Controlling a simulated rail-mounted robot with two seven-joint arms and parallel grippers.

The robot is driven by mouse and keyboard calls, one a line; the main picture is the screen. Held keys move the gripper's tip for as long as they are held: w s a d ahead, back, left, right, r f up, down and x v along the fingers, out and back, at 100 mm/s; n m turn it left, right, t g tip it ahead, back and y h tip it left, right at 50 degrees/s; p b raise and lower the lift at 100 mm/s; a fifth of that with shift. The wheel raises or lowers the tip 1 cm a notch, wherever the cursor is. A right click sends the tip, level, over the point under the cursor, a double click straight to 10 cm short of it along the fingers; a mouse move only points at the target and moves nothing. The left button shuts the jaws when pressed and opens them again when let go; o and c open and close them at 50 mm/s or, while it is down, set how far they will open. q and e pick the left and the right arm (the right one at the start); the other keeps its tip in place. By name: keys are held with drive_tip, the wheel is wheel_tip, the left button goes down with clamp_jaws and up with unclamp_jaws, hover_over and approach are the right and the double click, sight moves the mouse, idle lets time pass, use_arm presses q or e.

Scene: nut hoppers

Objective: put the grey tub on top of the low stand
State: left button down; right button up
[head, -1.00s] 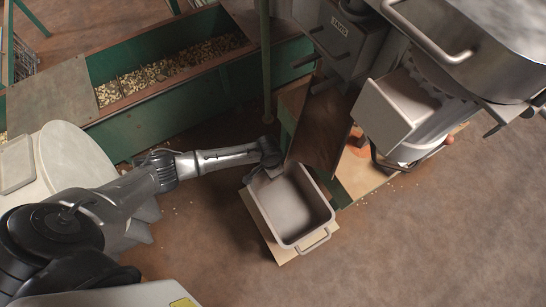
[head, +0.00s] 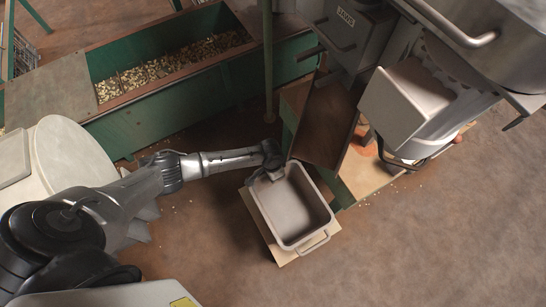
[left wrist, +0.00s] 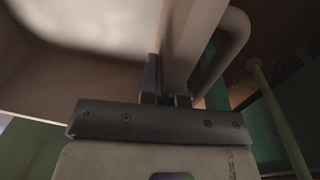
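The grey tub (head: 291,207), an open rectangular bin with a bar handle at its front end, is right of my left arm in the head view. It appears upright over the low stand (head: 283,257), whose pale top shows along the tub's front and left edges. I cannot tell whether they touch. My left gripper (head: 271,172) is at the tub's back end. In the left wrist view, the left gripper's fingers (left wrist: 167,90) appear shut on the tub's wall (left wrist: 191,40), beside another bar handle (left wrist: 236,52). My right gripper is not in view.
A dark sloping chute (head: 326,123) is close behind the tub. A grey machine (head: 408,105) overhangs at the right, above a pale board (head: 368,172). A green trough (head: 165,70) of nuts runs along the back. Floor (head: 430,250) at the front right is clear.

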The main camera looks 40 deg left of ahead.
use_arm(q)
drive_tip(key=c, duration=1.3)
unclamp_jaws()
drive_tip(key=shift+w+a+r+p, duration=0.1)
drive_tip(key=shift+a+r+p, duration=0.1)
drive_tip(key=shift+r+p, duration=1.35)
drive_tip(key=shift+w+a+r+p, duration=0.15)
drive_tip(key=shift+r+p, duration=0.45)
drive_tip(key=shift+r, duration=1.9)
drive_tip(key=shift+a+r+p, duration=0.25)
drive_tip(key=shift+r+p, duration=0.85)
drive_tip(key=shift+r, duration=0.9)
drive_tip(key=s+d+r+m+t+h, duration=0.15)
drive_tip(key=s+d+r, duration=0.25)
drive_tip(key=s+d, duration=0.65)
drive_tip(key=shift+s+a+r+n+t+y, duration=0.4)
drive_tip(key=shift+s+a+r+n, duration=0.2)
drive_tip(key=shift+s+a+r, duration=1.1)
drive_tip(key=shift+s+a+r+n+t+y, duration=0.55)
drive_tip(key=shift+s+a+r, duration=0.45)
drive_tip(key=shift+s, duration=1.25)
drive_tip(key=shift+s+a+r+n+t+y, duration=0.3)
drive_tip(key=shift+s+a+r+n, duration=0.4)
drive_tip(key=shift+s+a+r, duration=1)
